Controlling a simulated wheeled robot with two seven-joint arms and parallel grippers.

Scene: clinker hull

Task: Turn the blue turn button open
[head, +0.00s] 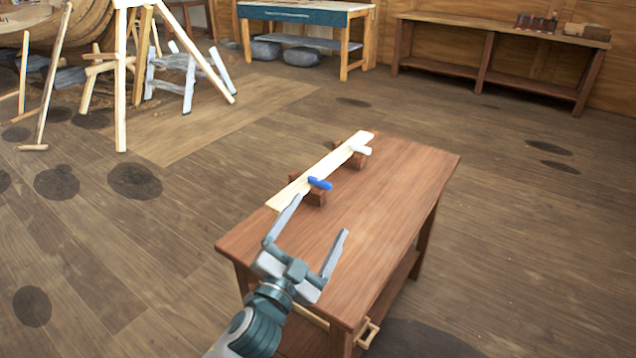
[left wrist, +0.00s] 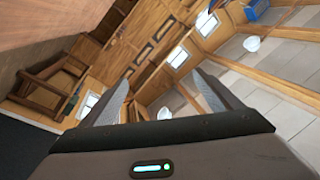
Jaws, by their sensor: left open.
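The blue turn button (head: 320,184) sits on a dark wooden block (head: 315,197) against a pale plank (head: 325,170) on the wooden table (head: 385,200). A white turn button (head: 360,150) is on a second block (head: 353,162) further back along the plank. My left gripper (head: 318,222) is open and empty, in front of the blue button and apart from it, with its fingers spread. The left wrist view shows its two fingers (left wrist: 160,100) apart with nothing between them; the blue button is not visible there. My right gripper is in neither view.
The tabletop right of the plank is clear. A wooden handle (head: 368,332) sticks out at the table's near end. Trestles (head: 120,80) stand at the back left, and benches (head: 490,30) line the back wall. Open floor surrounds the table.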

